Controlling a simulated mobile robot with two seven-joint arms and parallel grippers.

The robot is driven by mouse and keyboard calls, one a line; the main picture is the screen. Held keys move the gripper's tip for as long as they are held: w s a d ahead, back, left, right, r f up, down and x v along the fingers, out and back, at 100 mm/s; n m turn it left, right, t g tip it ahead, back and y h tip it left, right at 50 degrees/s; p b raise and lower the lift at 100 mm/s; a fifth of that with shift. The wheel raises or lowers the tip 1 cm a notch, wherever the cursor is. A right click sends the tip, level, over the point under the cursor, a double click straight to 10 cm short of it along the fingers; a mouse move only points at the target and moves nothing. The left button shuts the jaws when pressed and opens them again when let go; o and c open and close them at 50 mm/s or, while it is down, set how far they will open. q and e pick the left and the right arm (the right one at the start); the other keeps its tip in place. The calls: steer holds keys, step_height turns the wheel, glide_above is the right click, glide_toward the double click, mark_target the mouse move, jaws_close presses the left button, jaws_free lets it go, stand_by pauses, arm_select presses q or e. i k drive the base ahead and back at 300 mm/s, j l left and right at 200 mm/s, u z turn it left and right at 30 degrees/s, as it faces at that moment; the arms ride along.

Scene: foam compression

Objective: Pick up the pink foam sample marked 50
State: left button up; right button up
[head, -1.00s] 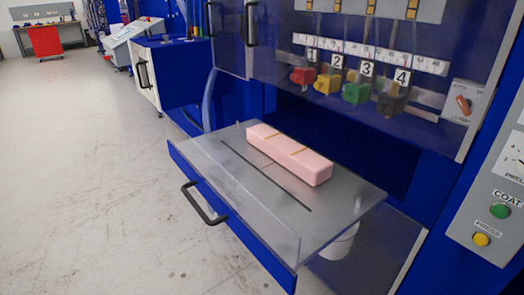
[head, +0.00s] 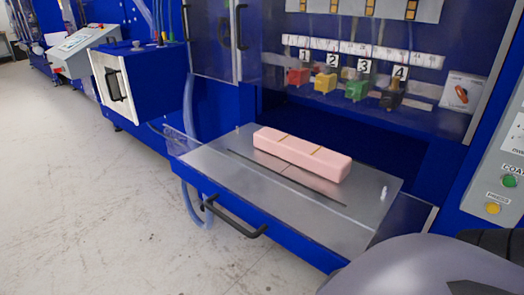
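A long pink foam block (head: 302,155) lies flat on the grey metal top of a pulled-out blue drawer (head: 350,232) in the head view. Neither gripper is in view. A grey rounded shape, likely part of my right arm, fills the bottom right corner. Nothing touches the foam.
The drawer's black handle (head: 233,218) faces front. A small white peg (head: 383,192) stands at the tray's right. Behind are numbered coloured blocks (head: 325,82) behind a clear panel. A button panel (head: 495,180) is at right. Floor at left is clear.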

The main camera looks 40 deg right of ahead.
mark_target(332, 165)
steer(key=i+j+u, duration=0.1)
steer(key=i, duration=0.4)
steer(key=i+j, duration=0.25)
steer(key=i, duration=0.25)
steer(key=i+z, duration=0.45)
steer(key=i+j+z, duration=0.25)
steer(key=z, duration=0.15)
steer(key=i+z, duration=0.15)
steer(key=z, duration=0.25)
steer(key=i+j+z, duration=0.1)
steer(key=z, duration=0.3)
steer(key=i+j+z, duration=0.15)
steer(key=z, duration=0.25)
steer(key=i+z, duration=0.1)
steer(key=z, duration=0.3)
steer(key=i+j+z, duration=0.1)
steer(key=z, duration=0.25)
steer(key=i+j+z, duration=0.1)
steer(key=z, duration=0.3)
